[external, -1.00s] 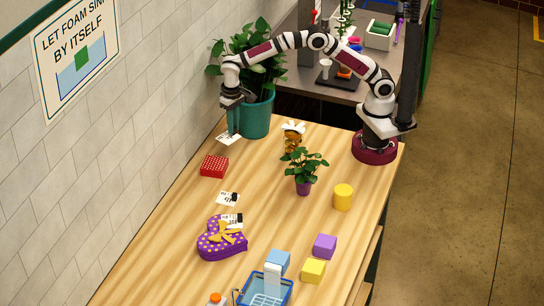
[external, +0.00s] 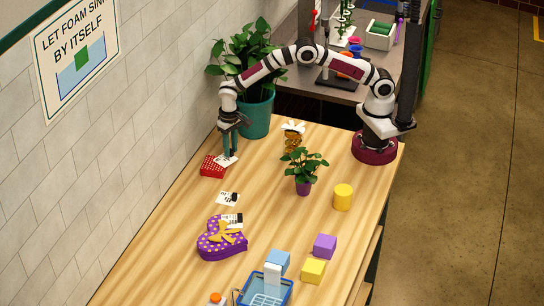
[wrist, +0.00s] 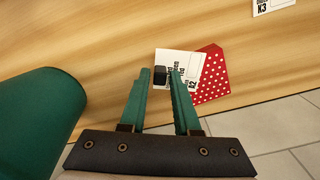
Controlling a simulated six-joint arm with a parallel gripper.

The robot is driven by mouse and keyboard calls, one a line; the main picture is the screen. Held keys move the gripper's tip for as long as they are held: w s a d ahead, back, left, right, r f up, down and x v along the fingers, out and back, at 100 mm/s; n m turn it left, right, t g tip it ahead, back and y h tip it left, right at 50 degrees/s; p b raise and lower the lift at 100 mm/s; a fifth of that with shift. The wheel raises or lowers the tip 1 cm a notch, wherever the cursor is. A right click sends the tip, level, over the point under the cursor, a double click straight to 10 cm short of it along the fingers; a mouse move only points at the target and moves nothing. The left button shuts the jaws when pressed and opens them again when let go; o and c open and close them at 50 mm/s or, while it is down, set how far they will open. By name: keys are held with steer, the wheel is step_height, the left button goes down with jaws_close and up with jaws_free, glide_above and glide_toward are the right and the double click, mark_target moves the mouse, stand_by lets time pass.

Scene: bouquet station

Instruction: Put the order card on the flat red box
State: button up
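A white order card (external: 227,160) with a small black block on it lies over part of the flat red box (external: 209,168) and overhangs its edge. In the wrist view the card (wrist: 190,62) shows black print with "R2", and the red box (wrist: 213,75) has white dots. My gripper (external: 230,154) is right above the card, pointing down. In the wrist view its green fingertips (wrist: 160,72) stand on either side of the black block, with a narrow gap showing; it looks open. Whether the card rests fully flat is hard to tell.
Another card (external: 228,199) lies on the table, and one (external: 232,219) is on a purple heart-shaped box (external: 220,245). A large teal plant pot (external: 257,115) stands close beside my gripper. A small potted plant (external: 303,187) is to the right. The wall is close on the left.

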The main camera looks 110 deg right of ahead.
mark_target(232, 150)
steer(key=shift+o, duration=0.9)
step_height(232, 150, up, 12)
steer(key=s+a+r+n, duration=0.1)
steer(key=s+a+r, duration=0.4)
steer(key=r, duration=0.1)
steer(key=s+a+r+n+y, duration=0.1)
steer(key=s+a+r+n, duration=0.1)
steer(key=s+a, duration=0.35)
steer(key=s+a+r+n, duration=0.1)
steer(key=s+a+r, duration=0.1)
steer(key=s, duration=0.6)
steer(key=s+a+f+n, duration=0.2)
steer(key=s, duration=0.7)
steer(key=s+a+f+n, duration=0.1)
steer(key=s+a+f, duration=0.1)
steer(key=s, duration=0.7)
steer(key=shift+a+f+n+y, duration=0.3)
steer(key=shift+a+n+y, duration=0.1)
steer(key=shift+a, duration=0.3)
